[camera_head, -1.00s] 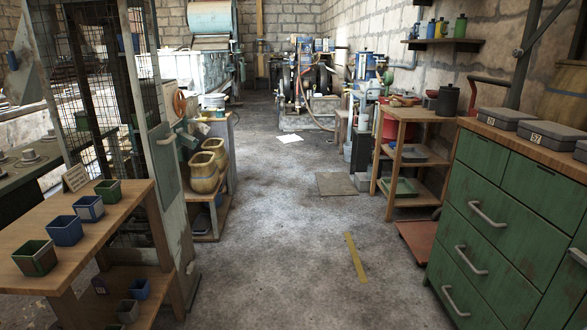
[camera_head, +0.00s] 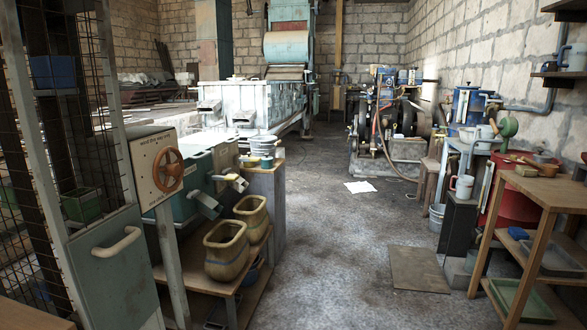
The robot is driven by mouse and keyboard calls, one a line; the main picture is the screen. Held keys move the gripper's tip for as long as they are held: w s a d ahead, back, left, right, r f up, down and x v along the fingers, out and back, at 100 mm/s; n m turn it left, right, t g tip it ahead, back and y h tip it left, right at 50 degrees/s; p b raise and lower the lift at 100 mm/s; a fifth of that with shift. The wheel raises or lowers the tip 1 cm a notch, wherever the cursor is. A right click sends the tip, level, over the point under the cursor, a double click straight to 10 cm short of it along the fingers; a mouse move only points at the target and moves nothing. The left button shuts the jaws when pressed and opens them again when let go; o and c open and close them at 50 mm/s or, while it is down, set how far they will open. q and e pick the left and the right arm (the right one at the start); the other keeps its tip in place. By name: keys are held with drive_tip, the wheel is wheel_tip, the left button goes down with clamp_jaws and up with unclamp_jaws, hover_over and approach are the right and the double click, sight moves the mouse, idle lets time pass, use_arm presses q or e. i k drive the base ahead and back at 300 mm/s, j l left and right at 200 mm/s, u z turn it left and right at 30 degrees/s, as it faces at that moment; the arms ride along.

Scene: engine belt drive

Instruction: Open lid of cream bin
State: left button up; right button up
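On the left, a teal bin (camera_head: 192,165) with a grey spout (camera_head: 206,204) stands on a wooden bench. Behind it stands a paler bin (camera_head: 226,156), which looks cream, with its own spout (camera_head: 231,182). It is partly hidden by the teal bin, and I cannot tell how its lid stands. Neither of my grippers is in view.
A cream panel with a brown handwheel (camera_head: 168,171) and a grey door with a handle (camera_head: 115,262) stand nearer on the left. Concrete floor (camera_head: 330,265) is open ahead, with a flat mat (camera_head: 418,269). A wooden shelf (camera_head: 540,195) stands right.

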sight(200, 138)
drive_tip(key=i+l+u, duration=0.7)
drive_tip(key=i, duration=0.15)
